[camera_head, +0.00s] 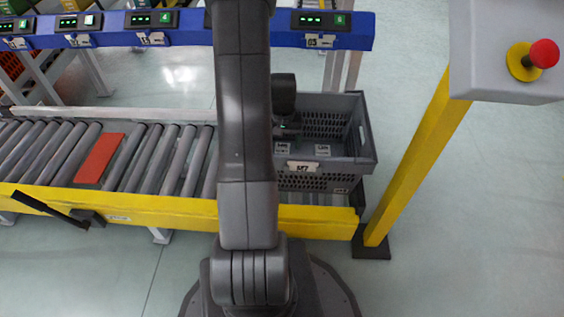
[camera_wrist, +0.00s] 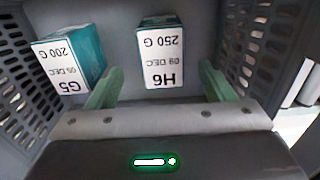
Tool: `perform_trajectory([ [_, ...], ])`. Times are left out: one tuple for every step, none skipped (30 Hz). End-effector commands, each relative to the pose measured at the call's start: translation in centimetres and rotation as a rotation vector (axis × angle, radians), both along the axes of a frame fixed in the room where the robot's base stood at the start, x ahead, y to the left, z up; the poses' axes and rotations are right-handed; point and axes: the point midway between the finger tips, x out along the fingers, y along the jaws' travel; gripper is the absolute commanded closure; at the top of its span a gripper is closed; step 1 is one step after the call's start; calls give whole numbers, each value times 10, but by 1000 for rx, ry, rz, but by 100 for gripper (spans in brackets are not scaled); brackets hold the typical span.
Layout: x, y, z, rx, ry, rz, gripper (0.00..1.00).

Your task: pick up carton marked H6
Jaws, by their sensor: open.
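The carton marked H6 (camera_wrist: 161,62) is teal with a white label, which reads upside down in the wrist view. It stands inside the grey crate (camera_wrist: 205,18), and a carton marked G5 (camera_wrist: 66,62) stands to its left. My gripper (camera_wrist: 160,85) is open, with one green finger on each side of the H6 carton's line and the carton just beyond the fingertips. I cannot tell any contact. In the head view the crate (camera_head: 368,148) is at the right end of the conveyor, partly behind my arm. Two white labels show inside it; their text is too small to read.
The crate's perforated walls rise close on both sides of my gripper. In the head view the roller conveyor (camera_head: 150,150) carries an orange-red plate (camera_head: 100,158). A blue shelf rail (camera_head: 180,38) runs behind it. A yellow post (camera_head: 415,165) with a red button (camera_head: 544,53) stands at right.

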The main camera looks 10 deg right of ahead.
Motion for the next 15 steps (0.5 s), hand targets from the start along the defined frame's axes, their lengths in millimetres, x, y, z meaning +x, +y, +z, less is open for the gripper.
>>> perform_trajectory([
  [0, 0, -2, 0, 0, 0, 25],
  [0, 0, -4, 0, 0, 0, 25],
  [0, 0, -6, 0, 1, 0, 25],
  [0, 1, -8, 0, 1, 0, 25],
  [0, 1, -12, 0, 1, 0, 25],
  [1, 1, -17, 0, 1, 1, 25],
  [1, 2, -21, 1, 2, 1, 25],
  [1, 2, -26, 1, 2, 1, 25],
  [2, 2, -32, 1, 2, 1, 25],
  [2, 3, -37, 1, 2, 1, 25],
  [2, 3, -41, 1, 2, 1, 25],
  [2, 3, -47, 1, 2, 0, 25],
  [2, 3, -50, 1, 2, 0, 25],
  [2, 3, -52, 1, 2, 0, 25],
  [2, 3, -54, 0, 1, 0, 25],
])
